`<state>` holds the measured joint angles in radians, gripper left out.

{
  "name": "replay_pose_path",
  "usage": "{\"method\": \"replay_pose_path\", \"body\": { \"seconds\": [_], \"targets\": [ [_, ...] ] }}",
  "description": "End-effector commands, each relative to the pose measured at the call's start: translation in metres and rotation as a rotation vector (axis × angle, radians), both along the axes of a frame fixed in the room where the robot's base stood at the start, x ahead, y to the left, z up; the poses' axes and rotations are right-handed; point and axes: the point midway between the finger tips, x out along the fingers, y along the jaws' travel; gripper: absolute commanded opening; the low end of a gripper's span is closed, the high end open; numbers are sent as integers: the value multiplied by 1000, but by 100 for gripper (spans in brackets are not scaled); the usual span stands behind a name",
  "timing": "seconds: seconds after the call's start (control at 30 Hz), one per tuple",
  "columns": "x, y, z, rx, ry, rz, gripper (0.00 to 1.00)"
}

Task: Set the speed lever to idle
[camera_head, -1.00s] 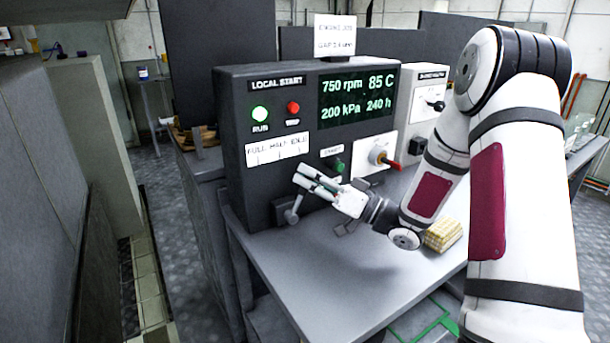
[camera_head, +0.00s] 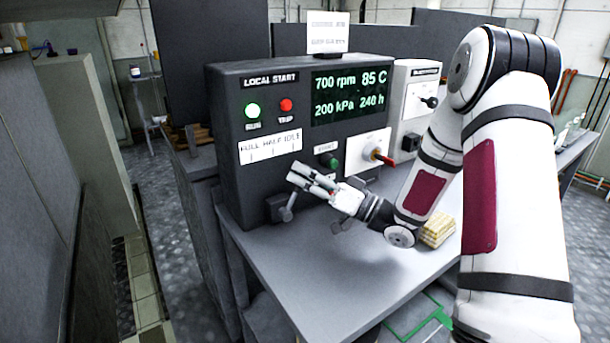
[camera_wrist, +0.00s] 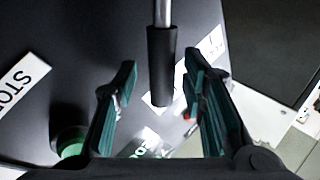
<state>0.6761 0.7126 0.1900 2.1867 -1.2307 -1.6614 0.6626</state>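The speed lever (camera_head: 288,207) is a short grey lever low on the front of the dark control console (camera_head: 228,125), under the white FULL HALF IDLE plate (camera_head: 270,147). It leans a little right, toward the IDLE side; its exact mark is unclear. My gripper (camera_head: 302,177) is at the lever's upper end, which it partly hides. In the wrist view the lever's black grip (camera_wrist: 161,68) hangs between my gripper's two open fingers (camera_wrist: 160,100), with gaps on both sides. The display (camera_head: 350,95) reads 700 rpm.
The table's front is clear.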

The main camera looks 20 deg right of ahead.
Motion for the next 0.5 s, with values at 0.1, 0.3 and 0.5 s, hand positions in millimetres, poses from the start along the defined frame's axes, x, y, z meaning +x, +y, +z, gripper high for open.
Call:
{"method": "replay_pose_path", "body": {
  "seconds": [0.1, 0.3, 0.5],
  "targets": [
    [-9, -10, -4, 0, 2, -5, 38],
    [-33, -30, -14, 2, 3, -4, 38],
    [-49, -44, -20, 0, 3, -4, 38]
  ]
}}
